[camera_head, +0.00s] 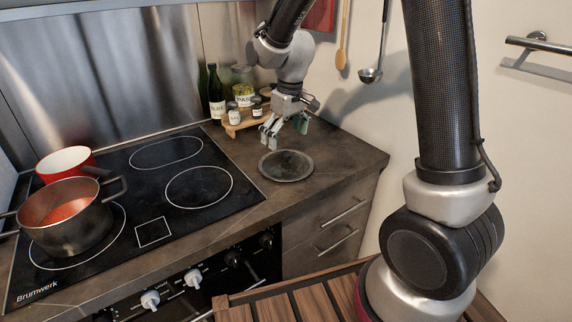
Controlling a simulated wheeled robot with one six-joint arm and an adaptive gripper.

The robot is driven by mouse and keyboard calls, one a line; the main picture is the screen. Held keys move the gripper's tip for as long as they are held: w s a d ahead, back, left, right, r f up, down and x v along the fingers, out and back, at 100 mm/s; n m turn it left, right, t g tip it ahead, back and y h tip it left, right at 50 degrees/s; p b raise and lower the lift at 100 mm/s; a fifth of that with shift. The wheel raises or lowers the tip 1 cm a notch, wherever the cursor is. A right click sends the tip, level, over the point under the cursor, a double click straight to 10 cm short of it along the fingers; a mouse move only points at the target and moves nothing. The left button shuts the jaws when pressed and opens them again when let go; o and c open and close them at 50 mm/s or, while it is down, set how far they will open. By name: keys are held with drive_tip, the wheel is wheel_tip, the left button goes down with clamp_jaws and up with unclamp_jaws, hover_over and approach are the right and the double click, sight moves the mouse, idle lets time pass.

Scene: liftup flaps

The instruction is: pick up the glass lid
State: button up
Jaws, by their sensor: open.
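The glass lid (286,165) is a dark, round, see-through disc lying flat on the brown counter (330,160), right of the cooktop. Its knob cannot be made out. My gripper (285,134) is open and empty, pointing down above and just behind the lid. In this view its fingertips appear apart from the lid's rim, though the exact height is hard to judge.
Bottles and jars on a small wooden rack (240,122) stand behind and left of my gripper. A dark pot (70,222) and a red pot (65,162) stand at the cooktop's left. A ladle (371,72) hangs on the right wall. Counter right of the lid is clear.

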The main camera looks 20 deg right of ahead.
sight(287, 153)
wheel_tip(287, 153, down, 6)
drive_tip(key=shift+s+d+r, duration=0.1)
drive_tip(key=shift+d, duration=0.05)
drive_tip(key=shift+s, duration=0.1)
drive_tip(key=c, duration=2)
drive_tip(key=shift+c, duration=1.1)
drive_tip(key=shift+s, duration=0.1)
clamp_jaws()
